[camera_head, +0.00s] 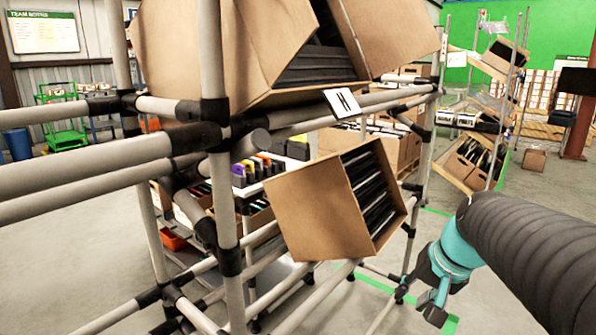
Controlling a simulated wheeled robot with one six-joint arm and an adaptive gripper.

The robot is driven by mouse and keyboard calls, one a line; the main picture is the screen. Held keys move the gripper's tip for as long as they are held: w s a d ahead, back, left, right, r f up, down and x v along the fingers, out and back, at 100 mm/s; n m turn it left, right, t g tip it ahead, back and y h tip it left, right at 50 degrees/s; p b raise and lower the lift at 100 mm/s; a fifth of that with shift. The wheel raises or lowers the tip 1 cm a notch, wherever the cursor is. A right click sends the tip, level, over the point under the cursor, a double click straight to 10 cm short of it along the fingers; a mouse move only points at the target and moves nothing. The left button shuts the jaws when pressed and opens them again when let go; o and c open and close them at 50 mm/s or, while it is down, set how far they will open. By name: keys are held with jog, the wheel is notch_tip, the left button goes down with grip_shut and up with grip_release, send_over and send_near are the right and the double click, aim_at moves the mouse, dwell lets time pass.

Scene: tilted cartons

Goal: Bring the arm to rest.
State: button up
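My arm, in a dark ribbed sleeve with a teal wrist (455,255), reaches in from the right edge. My gripper (420,304) points down and to the left at the lower right. Its fingers look spread apart, with nothing seen between them. It is to the right of a tilted open carton (315,208) on the lower level of a pipe rack. This carton holds several dark, thin items, and I see no contact with it.
The pipe rack (230,255) fills the left and middle. Large tilted cartons (205,50) sit on its upper level, above a white label card (342,103). Another rack with cartons (475,165) stands behind at right. Grey floor (545,185) is open at right.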

jog(key=s+a+f+n+h, duration=0.1)
jog(key=s+a+n, duration=0.1)
jog(key=s, duration=0.5)
jog(key=s+a+f+n+t+h, duration=0.1)
jog(key=s+a+f+n, duration=0.1)
jog(key=s, duration=0.4)
jog(key=shift+s+a+n, duration=0.4)
jog(key=shift+a+n, duration=0.1)
jog(key=shift+a, duration=0.15)
jog(key=shift+d, duration=0.1)
